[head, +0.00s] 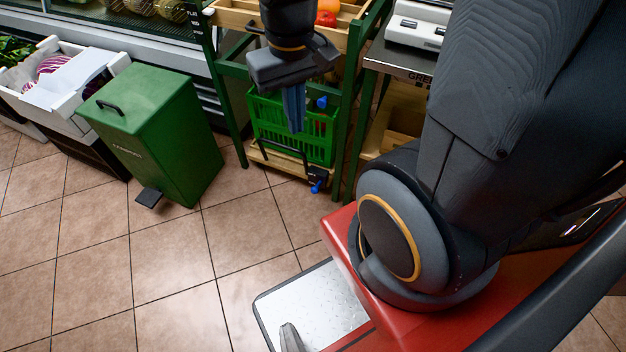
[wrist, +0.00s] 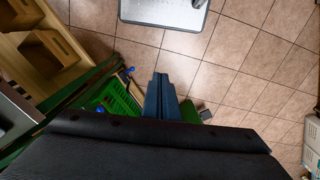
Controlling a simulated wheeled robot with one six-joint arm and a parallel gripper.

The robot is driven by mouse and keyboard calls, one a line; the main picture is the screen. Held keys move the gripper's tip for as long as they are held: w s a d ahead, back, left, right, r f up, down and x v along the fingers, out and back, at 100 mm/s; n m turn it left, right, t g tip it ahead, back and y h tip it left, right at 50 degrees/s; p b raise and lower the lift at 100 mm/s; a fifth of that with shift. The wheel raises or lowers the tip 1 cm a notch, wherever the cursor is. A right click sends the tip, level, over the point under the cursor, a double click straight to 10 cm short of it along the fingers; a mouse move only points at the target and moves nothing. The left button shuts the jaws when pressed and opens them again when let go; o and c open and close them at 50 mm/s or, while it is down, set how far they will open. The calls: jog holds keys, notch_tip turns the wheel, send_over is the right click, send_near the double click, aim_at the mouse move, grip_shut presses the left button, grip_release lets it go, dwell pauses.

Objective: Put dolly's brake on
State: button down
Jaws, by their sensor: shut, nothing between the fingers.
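The dolly (head: 287,165) is a low wooden platform on the floor under the green-framed stand, with a green basket (head: 275,122) on it. A small blue lever (head: 317,187) sticks out by a dark caster at its front right corner; it also shows in the wrist view (wrist: 131,69). Whether the lever is up or down is too small to tell. My gripper (head: 295,128) points down with its blue-grey fingers shut and empty. In the head view it hangs in front of the basket, above and left of the lever, apparently apart from it. The fingers show in the wrist view (wrist: 160,78).
A green pedal bin (head: 160,135) stands left of the dolly, with its black pedal (head: 149,197) low in front. Stand legs frame the dolly on both sides. A counter with a scale (head: 417,30) is at right.

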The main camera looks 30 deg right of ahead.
jog(key=w+d+f+m+g+h+b, duration=0.1)
jog(key=w+d+f+b, duration=0.3)
jog(key=w+f+b, duration=0.6)
jog(key=w+d+f+m+h+b, duration=0.1)
jog(key=w+d+f+m+b, duration=0.2)
jog(key=w+f+b, duration=0.6)
jog(key=w+d+f+m+g+h+b, duration=0.1)
jog(key=w+d+f+b, duration=0.6)
jog(key=f+b, duration=1.2)
jog(key=w+f+m, duration=0.1)
jog(key=w+f, duration=0.2)
jog(key=f, duration=1.1)
jog(key=shift+w+d+f+g, duration=0.2)
jog(key=shift+w+f+g, duration=0.1)
jog(key=b, duration=0.5)
send_near(318, 185)
notch_tip(318, 185, down, 2)
jog(key=w, duration=0.2)
jog(key=shift+s+a+f+b, duration=0.15)
jog(key=shift+s+f+b, duration=0.45)
jog(key=shift+s, duration=0.25)
jog(key=shift+s+a+f+b, duration=0.1)
jog(key=shift+s+f+b, duration=0.4)
jog(key=shift+s, duration=0.35)
jog(key=shift+r, duration=0.1)
